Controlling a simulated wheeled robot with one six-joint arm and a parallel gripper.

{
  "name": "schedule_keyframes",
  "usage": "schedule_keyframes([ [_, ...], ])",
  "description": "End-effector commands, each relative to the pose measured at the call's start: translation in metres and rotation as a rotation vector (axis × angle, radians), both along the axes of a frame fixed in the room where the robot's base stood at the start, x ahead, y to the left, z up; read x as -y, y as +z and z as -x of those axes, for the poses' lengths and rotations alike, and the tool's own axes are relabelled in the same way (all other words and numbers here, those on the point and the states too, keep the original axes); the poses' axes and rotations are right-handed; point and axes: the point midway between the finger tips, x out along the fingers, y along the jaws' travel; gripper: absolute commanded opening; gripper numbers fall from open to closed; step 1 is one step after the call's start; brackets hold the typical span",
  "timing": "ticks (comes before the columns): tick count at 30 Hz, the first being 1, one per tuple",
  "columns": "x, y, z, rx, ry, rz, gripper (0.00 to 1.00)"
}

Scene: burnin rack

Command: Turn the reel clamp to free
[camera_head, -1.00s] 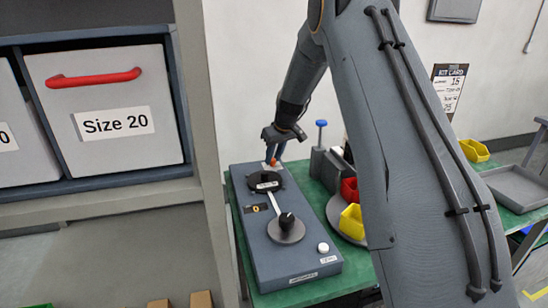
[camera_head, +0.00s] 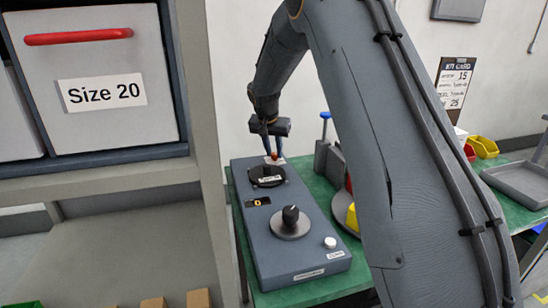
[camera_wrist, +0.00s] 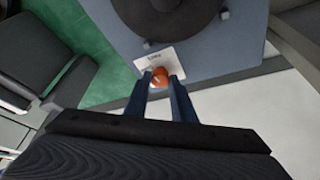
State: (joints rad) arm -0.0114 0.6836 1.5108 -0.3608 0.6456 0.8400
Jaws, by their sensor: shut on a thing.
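A blue-grey bench device (camera_head: 305,262) stands on the green table. Near its far end is a black round reel disc (camera_head: 268,184) with a small label. Beyond the disc is a small orange-red ball knob (camera_head: 274,156), beside a white label plate. My gripper (camera_head: 273,150) reaches down to this knob from above. In the wrist view, my two blue fingers (camera_wrist: 162,82) are shut on the orange ball (camera_wrist: 160,74), one on each side. The label plate (camera_wrist: 160,58) lies just beyond the ball, but its wording is too small to read. The knob's stem is hidden.
A black-topped dial (camera_head: 290,222), a small display (camera_head: 258,202) and a white button (camera_head: 330,243) sit on the device. A shelf post (camera_head: 206,150) stands close on the left. Yellow bins (camera_head: 483,147) and a grey tray (camera_head: 522,183) are to the right.

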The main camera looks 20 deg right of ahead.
Motion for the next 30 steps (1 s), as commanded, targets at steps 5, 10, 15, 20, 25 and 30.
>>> schedule_keyframes([
  [5,-0.0007,-0.0017,-0.0021,0.003,-0.109,0.0,0.01],
  [10,-0.0011,-0.0008,-0.0022,0.003,-0.179,0.0,0.01],
  [15,-0.0013,-0.0003,-0.0017,0.001,-0.216,-0.001,0.01],
  [20,-0.0014,0.0001,-0.0014,0.0,-0.229,-0.002,0.01],
  [25,-0.0014,0.0002,-0.0012,0.0,-0.23,-0.002,0.01],
  [30,-0.0013,0.0001,-0.0012,0.0,-0.23,-0.002,0.26],
])
